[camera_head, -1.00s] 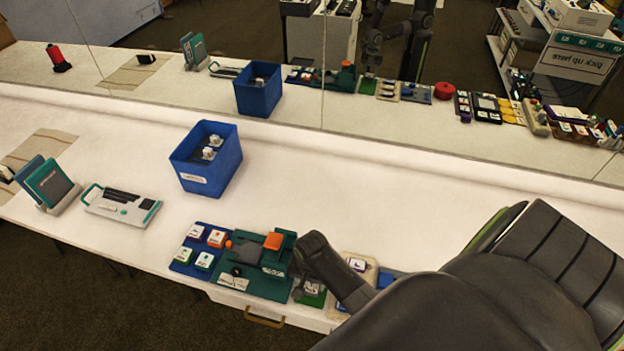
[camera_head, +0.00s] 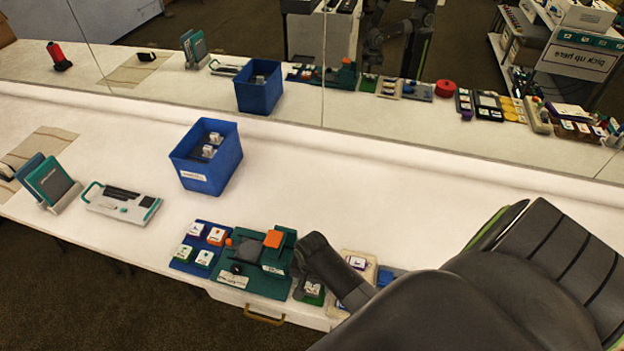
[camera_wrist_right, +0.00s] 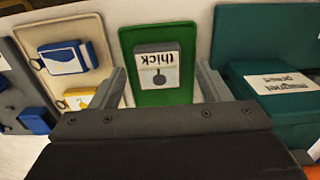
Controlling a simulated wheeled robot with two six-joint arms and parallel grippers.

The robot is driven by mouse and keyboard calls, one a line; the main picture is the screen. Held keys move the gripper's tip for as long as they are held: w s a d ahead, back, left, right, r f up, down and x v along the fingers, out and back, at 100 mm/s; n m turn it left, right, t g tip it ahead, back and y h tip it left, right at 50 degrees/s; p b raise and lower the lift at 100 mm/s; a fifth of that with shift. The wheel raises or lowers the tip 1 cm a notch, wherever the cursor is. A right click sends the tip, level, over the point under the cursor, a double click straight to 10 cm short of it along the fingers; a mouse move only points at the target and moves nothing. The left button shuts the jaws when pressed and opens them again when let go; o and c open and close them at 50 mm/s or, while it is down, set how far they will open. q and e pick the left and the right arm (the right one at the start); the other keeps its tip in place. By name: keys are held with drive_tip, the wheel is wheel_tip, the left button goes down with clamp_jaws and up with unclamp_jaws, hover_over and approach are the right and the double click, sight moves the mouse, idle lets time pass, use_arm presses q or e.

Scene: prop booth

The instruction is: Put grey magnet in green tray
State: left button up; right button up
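The green tray (camera_wrist_right: 159,62) is upright in the middle of the right wrist view. A grey block (camera_wrist_right: 158,86) with a white label reading "thick" lies in it, and it appears to be the grey magnet. My right gripper (camera_wrist_right: 163,84) has its two fingers apart, one on each side of the tray, with a gap between them and the block. In the head view my right arm covers its fingertips; the tray (camera_head: 311,298) shows partly below my wrist. My left gripper is out of view.
A teal board (camera_head: 262,262) with an orange block sits left of the tray. A beige tray (camera_wrist_right: 92,40) with blue and yellow cards sits on its other side. A blue bin (camera_head: 207,178) stands further back. A mirror wall (camera_head: 400,90) runs behind; white table between is clear.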

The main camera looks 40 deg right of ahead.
wheel_tip(320, 180, up, 17)
drive_tip(key=shift+r+b, duration=0.2)
drive_tip(key=shift+b, duration=0.15)
idle(0.6)
idle(0.3)
